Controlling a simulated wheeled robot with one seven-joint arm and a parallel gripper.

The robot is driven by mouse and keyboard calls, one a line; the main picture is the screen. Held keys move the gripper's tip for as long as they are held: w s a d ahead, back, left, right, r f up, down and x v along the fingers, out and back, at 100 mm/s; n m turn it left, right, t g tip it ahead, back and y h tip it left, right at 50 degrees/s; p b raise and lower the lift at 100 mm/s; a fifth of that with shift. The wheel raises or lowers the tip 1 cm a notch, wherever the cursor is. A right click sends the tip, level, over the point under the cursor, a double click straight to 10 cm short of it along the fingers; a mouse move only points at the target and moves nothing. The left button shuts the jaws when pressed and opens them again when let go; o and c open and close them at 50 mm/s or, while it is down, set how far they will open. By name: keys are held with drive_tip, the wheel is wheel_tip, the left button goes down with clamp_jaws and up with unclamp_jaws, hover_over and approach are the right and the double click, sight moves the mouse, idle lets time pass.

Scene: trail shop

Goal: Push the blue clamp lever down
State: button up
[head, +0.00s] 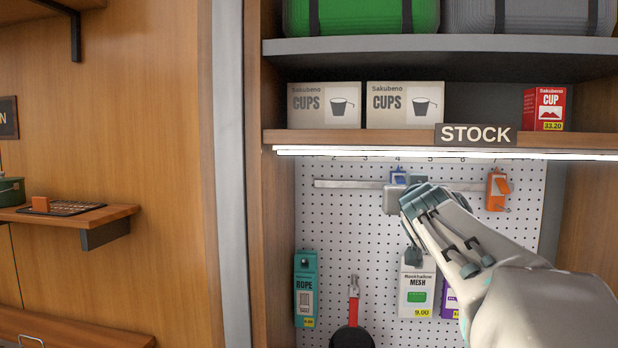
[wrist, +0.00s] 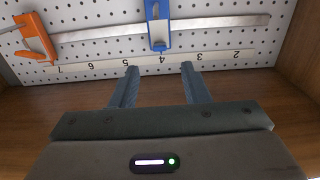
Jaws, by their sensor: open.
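The blue clamp (head: 398,178) sits on a metal rail (head: 345,184) on the pegboard, near the number 4. In the wrist view the blue clamp (wrist: 157,24) is at the top centre, with a pale metal part along its middle. My gripper (head: 424,202) is just right of the clamp in the head view and hides the rail there. In the wrist view my gripper (wrist: 159,68) is open and empty. Its two fingertips point toward the clamp and stand either side of its line, apart from it. The exact lever angle is hard to tell.
An orange clamp (head: 497,190) sits at the rail's right end; it also shows in the wrist view (wrist: 36,40). A lit shelf marked STOCK (head: 475,134) is above.

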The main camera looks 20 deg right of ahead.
sight(400, 180)
drive_tip(key=p+x, duration=0.2)
drive_tip(key=x, duration=0.6)
drive_tip(key=shift+w+d, duration=0.15)
drive_tip(key=shift+w, duration=0.2)
clamp_jaws()
